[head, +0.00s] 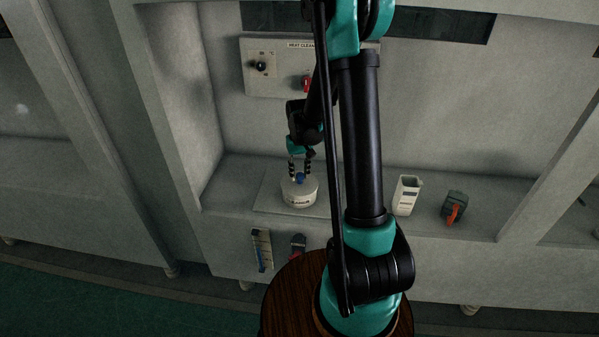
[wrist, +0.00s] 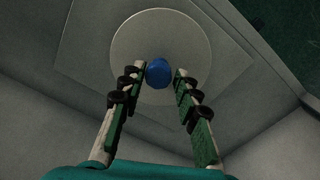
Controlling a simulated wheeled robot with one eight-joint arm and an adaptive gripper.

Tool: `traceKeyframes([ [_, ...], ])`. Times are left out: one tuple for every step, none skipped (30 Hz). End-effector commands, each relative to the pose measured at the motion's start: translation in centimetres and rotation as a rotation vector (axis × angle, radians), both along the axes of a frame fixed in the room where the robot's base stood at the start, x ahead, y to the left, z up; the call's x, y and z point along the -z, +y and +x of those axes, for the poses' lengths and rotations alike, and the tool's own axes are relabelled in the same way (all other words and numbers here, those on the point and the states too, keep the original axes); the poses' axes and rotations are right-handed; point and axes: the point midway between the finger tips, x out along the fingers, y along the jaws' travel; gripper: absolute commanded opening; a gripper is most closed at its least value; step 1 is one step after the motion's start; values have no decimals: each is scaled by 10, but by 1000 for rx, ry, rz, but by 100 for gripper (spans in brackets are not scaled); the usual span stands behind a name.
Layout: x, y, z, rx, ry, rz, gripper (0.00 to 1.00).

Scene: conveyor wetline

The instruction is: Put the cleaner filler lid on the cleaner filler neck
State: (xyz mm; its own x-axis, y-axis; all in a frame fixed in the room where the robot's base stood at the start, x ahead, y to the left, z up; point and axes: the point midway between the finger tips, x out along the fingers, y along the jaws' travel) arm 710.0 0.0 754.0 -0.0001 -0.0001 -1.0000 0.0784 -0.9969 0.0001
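A round blue cap (head: 300,178), which looks like the cleaner filler lid, is at the top centre of a white round drum (head: 298,194) with a dark label. The blue cap (wrist: 158,73) also shows in the wrist view, against the drum's pale round top (wrist: 160,32). My gripper (head: 300,156) points down over the drum. In the wrist view my gripper (wrist: 161,71) has its fingers apart, with the cap between or just beyond the tips and narrow gaps at its sides. The filler neck is not distinguishable; I cannot tell whether the cap sits on it.
The drum stands on a flat square plate (head: 266,196) on a grey ledge. A white open container (head: 407,195) and a dark box with an orange part (head: 454,207) stand to the right. A control panel (head: 279,68) with knobs is on the wall behind.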

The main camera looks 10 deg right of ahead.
Motion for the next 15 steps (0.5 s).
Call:
traceKeyframes([
  [0, 0, 0, 0, 0, 0, 41],
  [0, 0, 0, 0, 0, 0, 45],
  [0, 0, 0, 0, 0, 0, 50],
  [0, 0, 0, 0, 0, 0, 51],
  [0, 0, 0, 0, 0, 0, 51],
  [0, 0, 0, 0, 0, 0, 51],
  [0, 0, 0, 0, 0, 0, 51],
  [0, 0, 0, 0, 0, 0, 51],
  [0, 0, 0, 0, 0, 0, 51],
  [0, 0, 0, 0, 0, 0, 51],
  [0, 0, 0, 0, 0, 0, 51],
  [-1, 0, 0, 0, 0, 0, 51],
  [-1, 0, 0, 0, 0, 0, 51],
  [-3, 0, 0, 0, 0, 0, 51],
  [-5, 0, 0, 0, 0, 0, 51],
])
